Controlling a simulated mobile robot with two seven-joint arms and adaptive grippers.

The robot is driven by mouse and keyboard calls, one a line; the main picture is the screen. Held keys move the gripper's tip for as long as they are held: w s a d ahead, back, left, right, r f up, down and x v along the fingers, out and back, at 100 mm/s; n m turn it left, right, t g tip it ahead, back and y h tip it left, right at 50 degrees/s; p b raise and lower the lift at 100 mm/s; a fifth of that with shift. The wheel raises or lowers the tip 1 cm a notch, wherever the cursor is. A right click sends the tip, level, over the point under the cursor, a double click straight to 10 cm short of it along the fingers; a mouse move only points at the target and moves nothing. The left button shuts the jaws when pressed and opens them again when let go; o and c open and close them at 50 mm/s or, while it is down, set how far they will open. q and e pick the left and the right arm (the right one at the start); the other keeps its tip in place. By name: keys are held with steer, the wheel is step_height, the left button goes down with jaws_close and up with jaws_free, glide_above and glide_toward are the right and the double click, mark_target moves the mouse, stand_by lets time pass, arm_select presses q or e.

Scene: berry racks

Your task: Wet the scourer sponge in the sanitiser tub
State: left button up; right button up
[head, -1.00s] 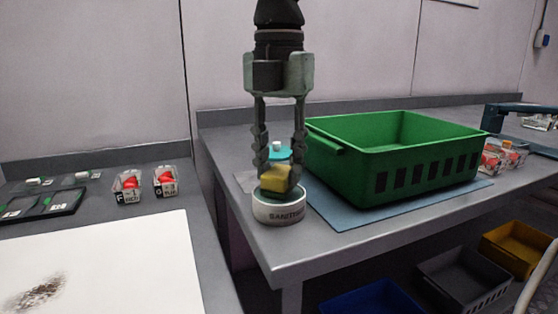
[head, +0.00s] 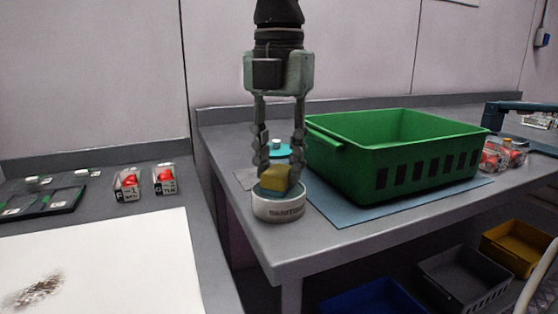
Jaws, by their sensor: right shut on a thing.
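My right gripper (head: 278,172) points straight down and is shut on the yellow scourer sponge (head: 273,178). The sponge is at the mouth of the white sanitiser tub (head: 279,209), which stands near the front left corner of the right-hand table. The sponge's lower edge meets the tub's opening; I cannot tell how deep it sits or whether it touches the liquid. A teal-lidded thing (head: 278,150) shows behind the fingers, partly hidden. My left gripper is not in view.
A green crate (head: 400,150) stands on a blue mat (head: 345,214) right of the tub. Clear punnets of red berries (head: 130,186) stand on the left counter beside a white stained sheet (head: 130,265). Coloured bins (head: 460,277) sit below the table. A gap separates counter and table.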

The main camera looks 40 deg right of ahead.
mark_target(279, 169)
stand_by(0.6)
steer(key=shift+r+p, duration=2.55)
steer(key=shift+r, duration=0.95)
steer(key=shift+f, duration=0.1)
step_height(279, 169, down, 7)
steer(key=b, duration=0.5)
